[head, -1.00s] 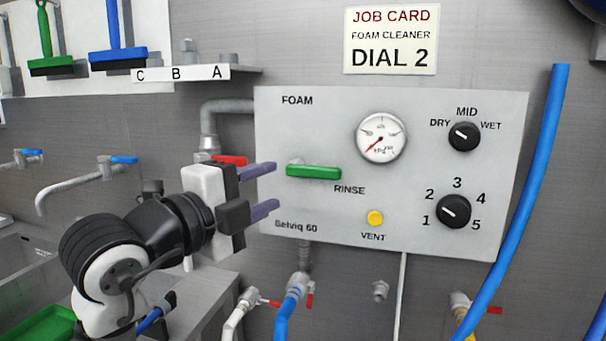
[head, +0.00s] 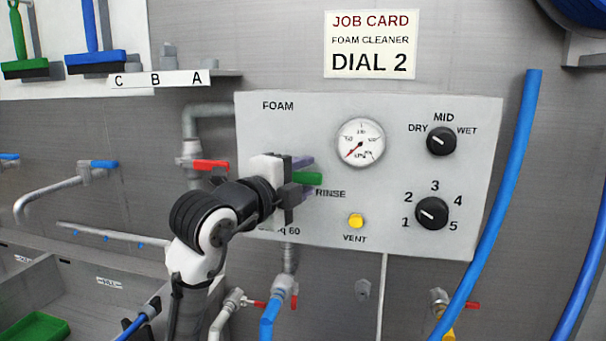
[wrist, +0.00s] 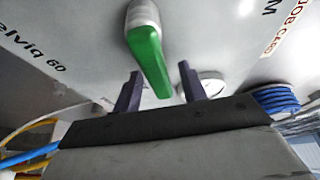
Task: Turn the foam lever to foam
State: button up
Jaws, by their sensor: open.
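The green foam lever (head: 312,179) is on the left part of the pale panel, between the FOAM label above and the RINSE label. It lies roughly level, its free end toward the right beside RINSE. My gripper (head: 303,178) is open at the lever, one finger above and one below in the head view, hiding the lever's pivot end. In the wrist view the green lever (wrist: 148,58) runs from its pale hub toward the gap between the dark fingers (wrist: 160,78). I cannot tell whether either finger touches it.
The panel (head: 400,215) also carries a pressure gauge (head: 360,142), a DRY-MID-WET knob (head: 441,141), a numbered dial (head: 432,213) and a yellow VENT button (head: 356,220). A red-handled valve (head: 211,165) is left of the panel. A blue hose (head: 515,160) hangs at right.

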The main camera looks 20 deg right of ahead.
jog(key=shift+w+d, duration=0.15)
jog(key=shift+d, duration=0.05)
grip_shut()
